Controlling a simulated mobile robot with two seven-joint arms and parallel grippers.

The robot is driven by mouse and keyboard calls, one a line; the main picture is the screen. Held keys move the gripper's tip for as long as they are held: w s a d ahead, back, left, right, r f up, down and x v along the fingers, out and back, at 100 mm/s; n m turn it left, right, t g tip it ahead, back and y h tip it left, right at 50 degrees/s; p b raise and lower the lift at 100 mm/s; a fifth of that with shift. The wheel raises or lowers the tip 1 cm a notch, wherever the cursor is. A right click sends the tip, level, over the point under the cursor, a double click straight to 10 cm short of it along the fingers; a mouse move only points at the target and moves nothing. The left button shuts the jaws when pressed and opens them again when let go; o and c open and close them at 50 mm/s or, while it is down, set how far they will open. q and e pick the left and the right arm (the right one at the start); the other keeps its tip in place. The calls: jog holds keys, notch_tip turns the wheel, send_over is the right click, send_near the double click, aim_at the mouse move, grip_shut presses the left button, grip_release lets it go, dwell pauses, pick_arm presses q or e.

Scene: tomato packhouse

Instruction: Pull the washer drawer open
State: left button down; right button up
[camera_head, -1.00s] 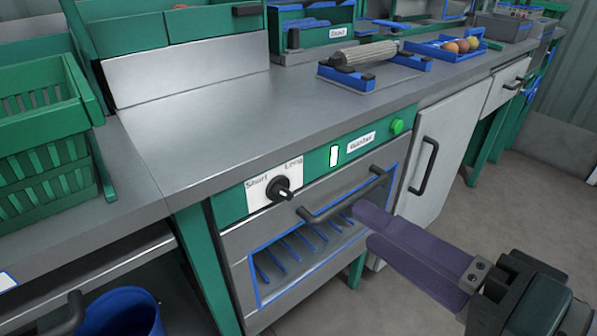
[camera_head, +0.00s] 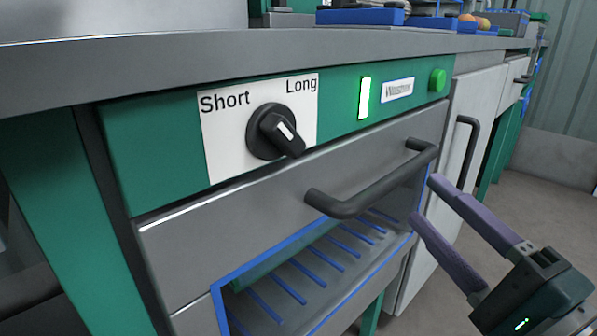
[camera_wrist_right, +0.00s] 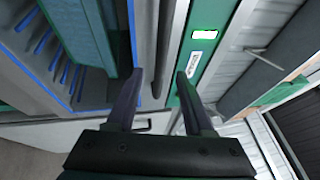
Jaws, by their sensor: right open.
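The washer drawer (camera_head: 270,208) has a grey front that sits flush below the green control panel, with no visible gap. Its dark bar handle (camera_head: 375,192) slopes across the front. My right gripper (camera_head: 424,199) is open, its two purple fingers apart just right of the handle's far end. In the right wrist view, the open fingers (camera_wrist_right: 159,74) point towards the washer front, and a dark bar, apparently the handle (camera_wrist_right: 161,45), runs between their lines. I cannot tell whether the fingers touch it. My left gripper is not in view.
The panel carries a Short/Long dial (camera_head: 274,132), a lit indicator (camera_head: 364,97) and a green button (camera_head: 438,80). A blue-edged opening with blue slats (camera_head: 305,260) is below. A grey cabinet door (camera_head: 468,110) stands right. Floor is clear beyond my gripper.

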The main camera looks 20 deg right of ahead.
aim_at(401, 169)
jog(key=w, duration=0.3)
jog(key=w+r, duration=0.1)
jog(key=w, duration=0.2)
jog(key=shift+w+r+b, duration=0.15)
jog(key=shift+w+b, duration=0.05)
jog(key=shift+b, duration=0.15)
grip_shut()
dwell(1.0)
